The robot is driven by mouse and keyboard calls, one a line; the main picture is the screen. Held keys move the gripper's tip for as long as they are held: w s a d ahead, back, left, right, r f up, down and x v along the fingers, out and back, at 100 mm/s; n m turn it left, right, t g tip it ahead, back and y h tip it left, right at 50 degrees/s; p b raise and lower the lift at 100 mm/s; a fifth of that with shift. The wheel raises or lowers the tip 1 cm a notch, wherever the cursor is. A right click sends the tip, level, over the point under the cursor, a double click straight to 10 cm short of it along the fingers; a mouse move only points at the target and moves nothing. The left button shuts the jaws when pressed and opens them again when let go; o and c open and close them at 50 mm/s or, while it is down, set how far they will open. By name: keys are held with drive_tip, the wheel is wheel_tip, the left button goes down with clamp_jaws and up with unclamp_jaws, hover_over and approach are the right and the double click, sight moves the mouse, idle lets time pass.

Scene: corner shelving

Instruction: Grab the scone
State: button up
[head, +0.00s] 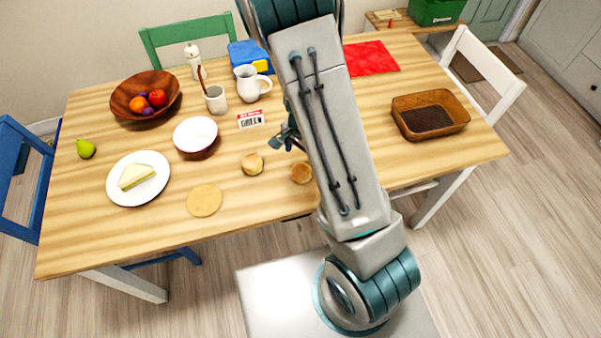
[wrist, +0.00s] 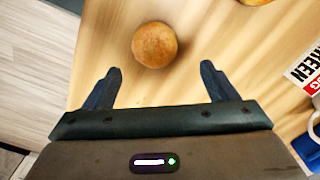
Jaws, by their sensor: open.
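Two small round golden-brown baked pieces lie on the table; I cannot tell for certain which is the scone. One (head: 301,173) is close beside my arm in the head view and appears to be the round piece (wrist: 154,45) just beyond my fingertips in the wrist view. The other (head: 252,164) lies to its left; its edge shows at the top of the wrist view (wrist: 256,2). My gripper (wrist: 160,70) is open and empty, its fingers apart with the near piece ahead of the gap. My arm mostly hides the gripper in the head view.
A flat round tan piece (head: 204,200), a sandwich plate (head: 152,194), a white bowl (head: 195,133) and a label card (head: 251,119) stand left of my arm. A white pitcher (head: 247,85) is behind. A wicker basket (head: 456,106) sits right, with bare table around it.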

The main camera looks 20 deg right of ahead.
drive_tip(key=f, duration=0.2)
drive_tip(key=s+f, duration=0.1)
drive_tip(key=f, duration=0.2)
drive_tip(key=shift+a+f, duration=0.2)
drive_tip(key=shift+f, duration=0.6)
drive_tip(key=c, duration=1.1)
